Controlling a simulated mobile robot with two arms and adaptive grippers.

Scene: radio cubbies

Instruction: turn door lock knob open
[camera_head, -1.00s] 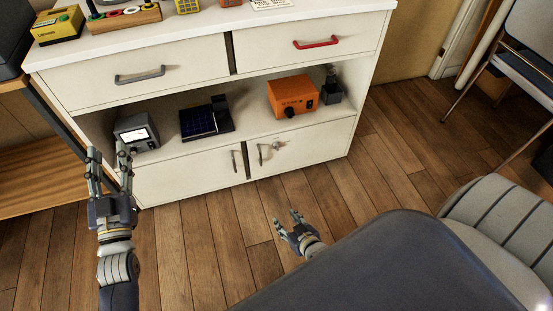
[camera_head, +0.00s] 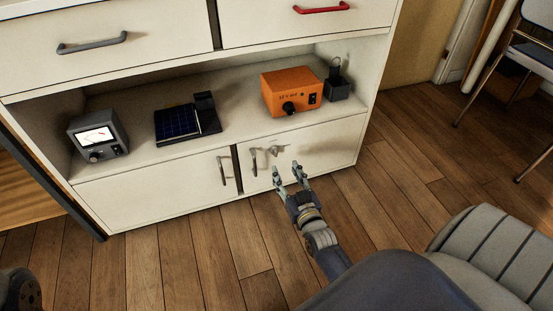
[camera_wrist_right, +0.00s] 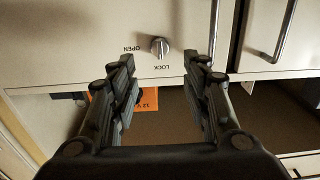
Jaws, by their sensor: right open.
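The door lock knob (camera_head: 275,150) is a small silver knob on the white lower right cabinet door (camera_head: 323,143). My right gripper (camera_head: 289,171) is open and empty, just in front of that door and below the knob in the head view. In the right wrist view the knob (camera_wrist_right: 160,47) shows between and beyond the open fingertips (camera_wrist_right: 160,60), with no visible contact. OPEN and LOCK labels are printed beside it. Its exact turn is hard to tell. The door looks closed. My left gripper is out of view.
A bar handle (camera_head: 254,161) stands left of the knob, and another handle (camera_head: 223,170) is on the left door. The shelf above holds an orange box (camera_head: 291,91), a blue panel (camera_head: 187,123) and a grey meter (camera_head: 98,135). A grey seat (camera_head: 495,250) is at right.

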